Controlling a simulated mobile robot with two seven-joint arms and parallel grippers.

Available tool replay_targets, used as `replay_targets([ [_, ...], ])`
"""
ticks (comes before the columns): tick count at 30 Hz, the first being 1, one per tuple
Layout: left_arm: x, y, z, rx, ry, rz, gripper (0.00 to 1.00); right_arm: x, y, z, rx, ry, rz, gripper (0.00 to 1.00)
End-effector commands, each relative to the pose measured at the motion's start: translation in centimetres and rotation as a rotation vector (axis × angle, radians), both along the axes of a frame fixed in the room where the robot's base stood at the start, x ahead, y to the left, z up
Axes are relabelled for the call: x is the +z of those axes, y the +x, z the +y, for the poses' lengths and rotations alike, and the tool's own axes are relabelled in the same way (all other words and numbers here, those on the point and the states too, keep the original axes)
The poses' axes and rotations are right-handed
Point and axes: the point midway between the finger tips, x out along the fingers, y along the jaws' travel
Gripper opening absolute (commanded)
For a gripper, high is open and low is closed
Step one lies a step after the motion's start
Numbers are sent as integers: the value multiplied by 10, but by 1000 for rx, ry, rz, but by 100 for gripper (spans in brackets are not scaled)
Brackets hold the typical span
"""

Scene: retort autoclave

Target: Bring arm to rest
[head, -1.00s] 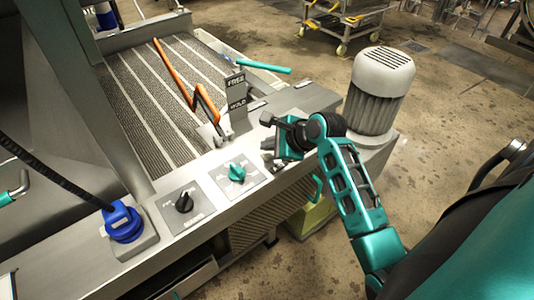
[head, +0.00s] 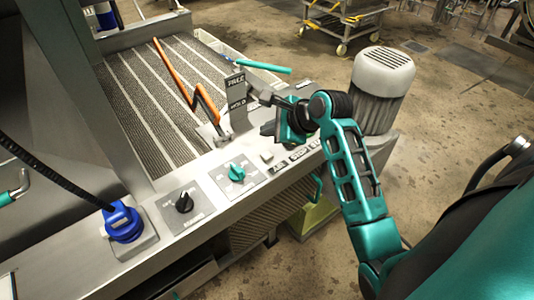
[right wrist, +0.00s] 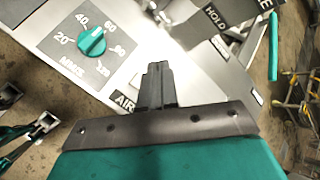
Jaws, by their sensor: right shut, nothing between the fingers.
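My right gripper (head: 258,92) is over the control panel, close to the dark upright plate marked HOLD (head: 237,103). Its fingers are shut with nothing between them. In the right wrist view, the closed black fingers (right wrist: 157,85) stand over the panel, between the teal dial (right wrist: 92,41) and the HOLD plate. I cannot tell whether they touch anything. My right arm comes in from the right, bent at the elbow. My left gripper does not show in the head view.
The panel also carries a black knob (head: 184,202) and a blue connector (head: 122,223). An orange lever (head: 175,72) rises over the ribbed bed (head: 135,90). A grey motor (head: 379,88) stands right of the gripper. The floor beyond is open, with a cart (head: 343,20) at the back.

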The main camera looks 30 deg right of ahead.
Motion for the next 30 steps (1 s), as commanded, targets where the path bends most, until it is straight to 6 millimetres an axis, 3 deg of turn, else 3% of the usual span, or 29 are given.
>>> replay_targets([
  [15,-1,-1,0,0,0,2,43,0,0,0,1,0,1,0],
  [19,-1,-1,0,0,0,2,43,-6,-8,4,54,-63,8,0],
  [23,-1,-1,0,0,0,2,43,-23,-35,17,246,-262,30,0],
  [30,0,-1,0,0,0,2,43,-55,-112,51,835,-741,70,0],
])
